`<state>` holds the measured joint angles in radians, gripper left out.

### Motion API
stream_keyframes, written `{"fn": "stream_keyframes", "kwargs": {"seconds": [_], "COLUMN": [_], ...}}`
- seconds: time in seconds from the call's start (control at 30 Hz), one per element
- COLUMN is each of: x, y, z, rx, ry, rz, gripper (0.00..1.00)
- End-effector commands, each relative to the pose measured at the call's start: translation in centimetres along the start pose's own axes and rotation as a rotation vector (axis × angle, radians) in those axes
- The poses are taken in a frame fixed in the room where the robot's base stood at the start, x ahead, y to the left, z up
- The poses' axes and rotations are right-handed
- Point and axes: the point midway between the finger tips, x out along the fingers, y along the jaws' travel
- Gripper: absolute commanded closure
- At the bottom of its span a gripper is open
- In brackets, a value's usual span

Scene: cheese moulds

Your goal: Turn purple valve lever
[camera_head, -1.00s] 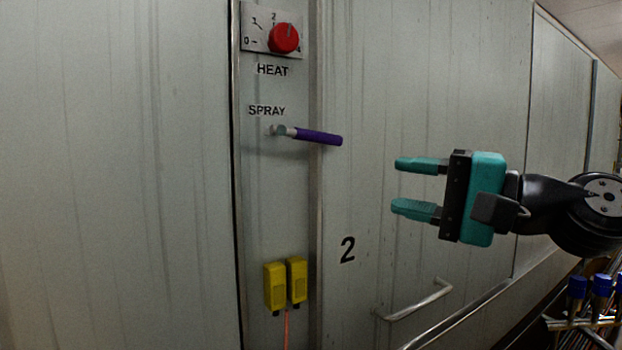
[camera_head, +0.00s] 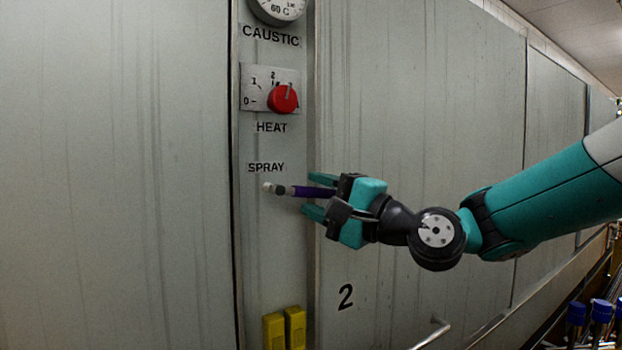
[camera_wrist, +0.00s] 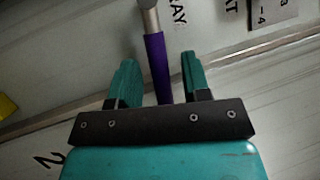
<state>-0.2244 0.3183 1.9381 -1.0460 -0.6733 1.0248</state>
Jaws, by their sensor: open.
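The purple valve lever (camera_head: 310,191) sticks out to the right from a metal stem below the SPRAY label on the wall panel. It also shows in the wrist view (camera_wrist: 157,62), with its metal shank at the top. My gripper (camera_head: 316,194) is open, and its two teal fingers lie on either side of the purple handle. In the wrist view my gripper (camera_wrist: 158,78) has the handle between its fingers, with gaps visible on both sides. The handle's outer end is hidden behind the gripper body.
A red HEAT knob (camera_head: 283,98) and a round gauge (camera_head: 277,8) sit above the lever. Yellow boxes (camera_head: 284,329) are below. A bar handle (camera_head: 432,334) is at the lower right. Blue-capped items (camera_head: 588,312) stand at the far lower right.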

Motion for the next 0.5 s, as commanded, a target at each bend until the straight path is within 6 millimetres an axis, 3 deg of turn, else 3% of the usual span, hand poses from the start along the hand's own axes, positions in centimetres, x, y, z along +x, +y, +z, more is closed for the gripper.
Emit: {"fn": "stream_keyframes", "kwargs": {"seconds": [0.13,0.43,0.47,0.5], "x": [1.24,1.47,1.47,1.46], "y": [-0.05,0.05,0.05,0.05], "z": [0.04,0.02,0.02,0.02], "rx": [0.001,0.001,0.000,0.000], "ry": [-0.001,0.000,0.000,0.000], "rz": [0.001,0.000,0.000,0.000], "gripper": [0.56,0.56,0.59,0.68]}}
